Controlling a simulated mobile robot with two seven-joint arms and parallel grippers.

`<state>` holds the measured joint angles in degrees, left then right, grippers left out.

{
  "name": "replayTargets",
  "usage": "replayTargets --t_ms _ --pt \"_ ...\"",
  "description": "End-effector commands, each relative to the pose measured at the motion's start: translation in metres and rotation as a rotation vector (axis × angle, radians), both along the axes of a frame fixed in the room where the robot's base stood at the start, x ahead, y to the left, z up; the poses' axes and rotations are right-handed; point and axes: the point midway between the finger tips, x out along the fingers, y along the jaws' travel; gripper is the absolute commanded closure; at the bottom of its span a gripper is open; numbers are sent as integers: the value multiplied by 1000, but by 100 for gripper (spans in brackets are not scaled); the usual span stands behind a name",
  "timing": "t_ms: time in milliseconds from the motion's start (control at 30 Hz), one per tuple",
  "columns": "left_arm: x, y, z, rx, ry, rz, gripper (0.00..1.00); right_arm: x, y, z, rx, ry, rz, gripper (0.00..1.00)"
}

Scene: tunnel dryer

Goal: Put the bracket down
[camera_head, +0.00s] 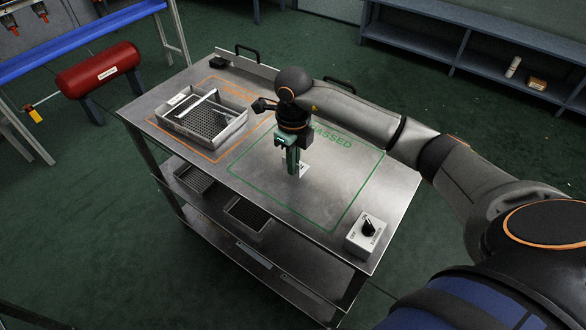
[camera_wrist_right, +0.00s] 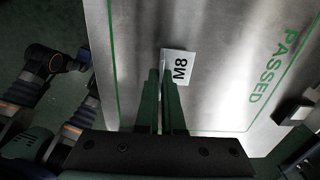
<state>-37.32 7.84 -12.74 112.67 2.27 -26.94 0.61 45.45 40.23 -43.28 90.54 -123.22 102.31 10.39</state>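My right gripper (camera_head: 293,168) points straight down over the green-outlined PASSED area on the steel cart top. Its two green fingers also show in the right wrist view (camera_wrist_right: 162,92), close together with a thin edge between them. They are shut on the bracket (camera_head: 303,170), a small pale piece marked M8. In the right wrist view the bracket's marked face (camera_wrist_right: 179,67) lies just beyond the fingertips. The rest of it is hidden by the fingers. I cannot tell whether it touches the cart top. My left gripper is not in view.
A perforated metal tray (camera_head: 233,129) stands in the orange-outlined area to the left. A grey switch box (camera_head: 366,237) sits at the cart's near right corner. The PASSED area (camera_head: 335,185) around the gripper is otherwise clear. Small bins (camera_head: 247,216) are on the shelf below.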

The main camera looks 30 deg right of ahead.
Motion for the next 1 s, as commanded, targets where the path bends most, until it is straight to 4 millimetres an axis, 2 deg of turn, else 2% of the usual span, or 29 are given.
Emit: replayTargets --t_ms 33,133,500,533,767,1000 --pt "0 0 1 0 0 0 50 -2 2 -10 2 6 2 100" --pt "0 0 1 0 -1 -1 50 -1 2 -21 2 3 2 100" --pt "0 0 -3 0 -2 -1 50 -1 1 -26 1 1 2 100" --pt "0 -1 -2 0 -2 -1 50 -1 1 -25 1 1 2 93" --pt "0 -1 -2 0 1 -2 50 -1 1 -25 1 1 2 67" --pt "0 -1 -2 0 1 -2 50 -1 1 -25 1 1 2 65"
